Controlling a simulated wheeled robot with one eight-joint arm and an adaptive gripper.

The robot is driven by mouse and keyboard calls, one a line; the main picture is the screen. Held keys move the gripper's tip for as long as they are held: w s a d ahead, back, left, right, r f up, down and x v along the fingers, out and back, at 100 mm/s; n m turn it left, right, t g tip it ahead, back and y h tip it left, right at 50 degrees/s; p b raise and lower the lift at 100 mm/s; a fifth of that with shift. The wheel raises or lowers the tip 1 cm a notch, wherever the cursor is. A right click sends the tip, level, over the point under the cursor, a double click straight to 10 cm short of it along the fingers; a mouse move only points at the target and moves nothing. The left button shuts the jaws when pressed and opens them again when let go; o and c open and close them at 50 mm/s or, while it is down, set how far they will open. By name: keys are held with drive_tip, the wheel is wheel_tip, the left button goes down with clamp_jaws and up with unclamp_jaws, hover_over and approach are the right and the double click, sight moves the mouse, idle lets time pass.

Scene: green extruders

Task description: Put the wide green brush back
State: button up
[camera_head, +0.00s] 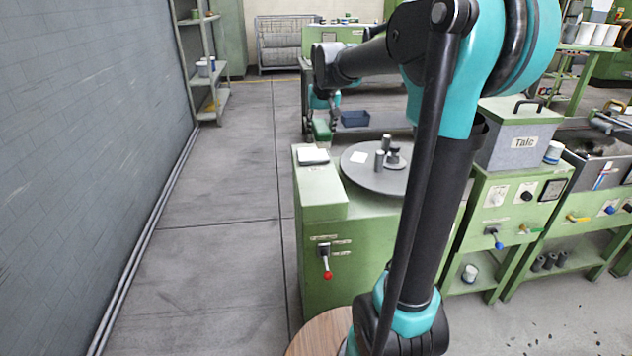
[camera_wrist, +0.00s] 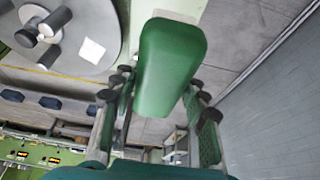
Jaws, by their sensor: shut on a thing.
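The wide green brush (camera_wrist: 165,65) fills the middle of the wrist view, its smooth green body between the two fingers. My gripper (camera_wrist: 160,90) is shut on it. In the head view the brush (camera_head: 321,131) shows small and green under my gripper (camera_head: 332,112), beyond the far end of the near green cabinet (camera_head: 322,200). The brush appears held clear of the cabinet top. The brush's underside and any bristles cannot be made out.
A grey round table (camera_head: 362,182) bears grey cylinders (camera_head: 380,160) and a white paper. A white pad (camera_head: 313,156) lies on the cabinet. A dark blue tray (camera_head: 355,118) stands beyond. A Talc box (camera_head: 525,140) is at right. The floor aisle (camera_head: 225,200) at left is clear.

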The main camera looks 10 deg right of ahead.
sight(324, 148)
wheel_tip(324, 148, down, 17)
drive_tip(key=shift+r, duration=0.1)
idle(0.3)
drive_tip(key=o, duration=1.2)
drive_tip(key=v, duration=1.1)
drive_tip(key=shift+s+r, duration=0.25)
drive_tip(key=shift+r, duration=0.05)
drive_tip(key=s+d+f, duration=0.2)
drive_tip(key=s+f, duration=0.6)
drive_tip(key=s, duration=0.5)
drive_tip(key=s+d+f, duration=0.2)
drive_tip(key=s+f, duration=0.6)
drive_tip(key=s, duration=0.4)
drive_tip(key=shift+s+f, duration=0.25)
drive_tip(key=shift+s, duration=0.15)
